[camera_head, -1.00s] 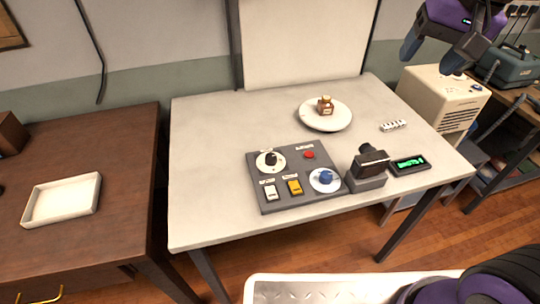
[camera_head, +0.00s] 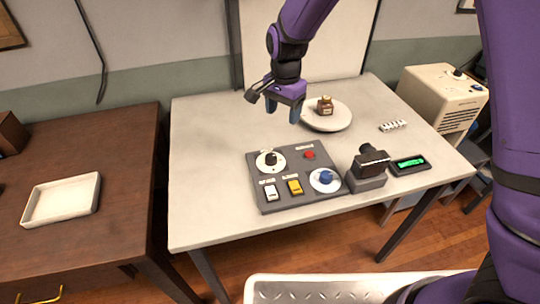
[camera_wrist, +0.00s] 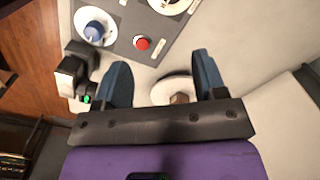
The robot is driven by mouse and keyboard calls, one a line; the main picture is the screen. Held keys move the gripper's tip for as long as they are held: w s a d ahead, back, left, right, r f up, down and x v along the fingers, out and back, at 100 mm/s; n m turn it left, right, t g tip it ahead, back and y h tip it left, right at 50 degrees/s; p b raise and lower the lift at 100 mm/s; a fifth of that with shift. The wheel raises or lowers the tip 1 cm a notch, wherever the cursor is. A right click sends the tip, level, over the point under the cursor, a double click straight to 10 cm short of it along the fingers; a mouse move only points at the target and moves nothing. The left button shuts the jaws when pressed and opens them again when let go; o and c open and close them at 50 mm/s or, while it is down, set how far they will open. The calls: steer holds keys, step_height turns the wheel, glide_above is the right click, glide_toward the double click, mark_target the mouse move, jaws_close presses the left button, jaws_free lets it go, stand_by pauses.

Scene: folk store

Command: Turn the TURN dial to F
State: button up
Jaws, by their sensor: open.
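A grey control panel (camera_head: 300,204) lies on the table. It bears two dials on white discs: one with a black knob (camera_head: 270,158) at back left, one with a blue knob (camera_head: 326,177) at front right. Their labels are too small to read, so I cannot tell which is TURN or where each points. My gripper (camera_head: 283,112) is open and empty, above the table behind the panel, apart from it. In the wrist view the blue knob (camera_wrist: 95,30) is at upper left; the other dial's disc (camera_wrist: 170,6) is cut by the top edge.
The panel also has a red button (camera_head: 309,155), a white switch (camera_head: 271,192) and a yellow switch (camera_head: 294,187). A black device (camera_head: 368,168) stands to its right, beside a green-lit display (camera_head: 410,163). A plate (camera_head: 340,118) with a brown jar (camera_head: 325,105) is behind.

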glide_toward(270, 156)
steer(key=shift+m+h, duration=0.3)
step_height(270, 156, down, 10)
steer(key=shift+s+a+r, duration=0.1)
steer(key=shift+s+r, duration=0.05)
steer(key=shift+s, duration=0.05)
steer(key=c, duration=0.9)
